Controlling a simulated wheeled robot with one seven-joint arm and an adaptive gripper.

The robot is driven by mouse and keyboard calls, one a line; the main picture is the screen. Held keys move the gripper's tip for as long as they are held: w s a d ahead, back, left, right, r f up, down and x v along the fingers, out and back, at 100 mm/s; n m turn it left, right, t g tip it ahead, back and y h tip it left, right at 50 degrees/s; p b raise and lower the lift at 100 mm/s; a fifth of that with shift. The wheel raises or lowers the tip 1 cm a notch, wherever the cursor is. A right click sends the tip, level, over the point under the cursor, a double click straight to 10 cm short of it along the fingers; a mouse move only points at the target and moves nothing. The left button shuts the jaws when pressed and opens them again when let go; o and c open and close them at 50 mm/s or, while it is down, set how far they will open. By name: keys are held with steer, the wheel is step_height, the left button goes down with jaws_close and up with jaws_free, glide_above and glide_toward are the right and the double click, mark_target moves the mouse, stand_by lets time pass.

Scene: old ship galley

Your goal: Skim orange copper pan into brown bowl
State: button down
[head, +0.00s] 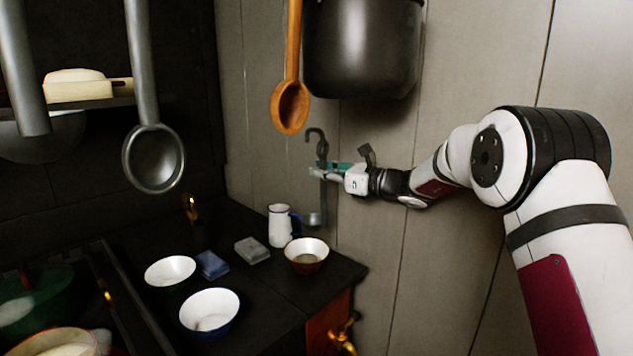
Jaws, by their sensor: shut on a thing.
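My gripper (322,172) is shut on the handle of a grey metal ladle (323,150). The ladle hangs upright, hook at the top and small cup at the bottom, in front of the plank wall. The brown bowl (306,265), with a pale inside, stands near the right end of the dark counter, below the ladle. A pan with an orange rim and pale contents (62,348), which looks like the copper pan, is at the bottom left, cut off by the picture edge.
A white jug (280,226), two white bowls (209,312) (170,270), a blue block (212,264) and a grey block (252,250) stand on the counter (272,302). A green pot (42,300) is at left. A wooden spoon (290,105), large ladle (153,157) and dark pot (361,50) hang above.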

mark_target(326, 149)
steer(key=shift+w+d+r+m, duration=0.2)
steer(key=shift+w+m, duration=0.1)
steer(key=shift+w, duration=0.1)
steer(key=shift+r+p, duration=0.5)
steer(key=shift+r, duration=2.5)
steer(key=shift+s+d, duration=0.1)
steer(key=shift+d, duration=0.05)
